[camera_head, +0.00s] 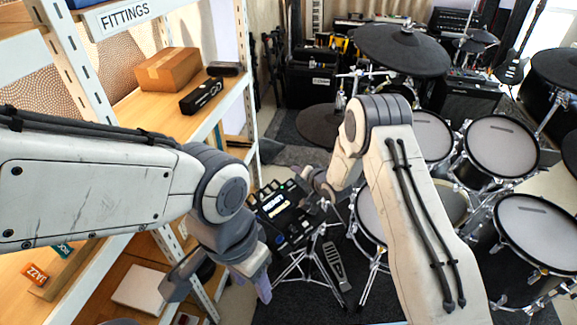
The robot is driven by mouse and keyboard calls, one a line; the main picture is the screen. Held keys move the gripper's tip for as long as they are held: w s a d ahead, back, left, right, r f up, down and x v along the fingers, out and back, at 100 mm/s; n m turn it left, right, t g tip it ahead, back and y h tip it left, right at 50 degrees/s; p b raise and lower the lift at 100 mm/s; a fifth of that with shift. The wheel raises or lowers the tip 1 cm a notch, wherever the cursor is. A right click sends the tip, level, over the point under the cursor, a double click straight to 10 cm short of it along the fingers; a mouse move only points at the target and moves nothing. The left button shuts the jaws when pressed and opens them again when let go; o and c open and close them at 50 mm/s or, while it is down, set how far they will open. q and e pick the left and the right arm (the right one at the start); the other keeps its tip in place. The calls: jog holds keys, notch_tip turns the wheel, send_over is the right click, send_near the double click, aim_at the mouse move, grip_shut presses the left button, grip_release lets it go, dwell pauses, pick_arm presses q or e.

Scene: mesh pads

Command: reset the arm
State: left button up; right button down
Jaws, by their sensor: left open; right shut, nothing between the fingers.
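My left arm comes in from the left, and its gripper (218,290) hangs pointing down in front of the shelf unit. Its two fingers are spread apart with nothing between them. My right arm rises from the bottom right, bends at the top and reaches down and away. Its gripper (322,194) is small and partly hidden by its own wrist, beside the dark drum module (283,212). It is shut and holds nothing. I cannot tell whether it touches the module.
A wooden shelf unit (165,106) stands on the left, with a cardboard box (168,70) and a black box (201,96) on it. Small boxes and a white item (139,290) lie lower. An electronic drum kit (502,146) with a cymbal pad (401,49) fills the right.

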jog(key=s+a+r+n+g+h, duration=0.1)
jog(key=s+a+r+n+g, duration=0.15)
jog(key=s+r, duration=0.45)
jog(key=s+a+r+n+g+h, duration=0.2)
jog(key=s+a+r+n, duration=0.1)
jog(key=s+r, duration=0.4)
jog(key=s+d+r+n+g, duration=0.1)
jog(key=s+r+n+g, duration=0.1)
jog(key=s, duration=0.8)
jog(key=s+d+r+n+g+h, duration=0.1)
jog(key=s+d+n+g, duration=0.1)
jog(key=s, duration=0.9)
jog(key=s+d+r+n+g, duration=0.1)
jog(key=s+r+n+g, duration=0.1)
jog(key=s, duration=0.9)
jog(key=shift+d+r+n+g+h, duration=0.25)
jog(key=shift+r+n+g+h, duration=0.1)
jog(key=shift+n+g, duration=0.15)
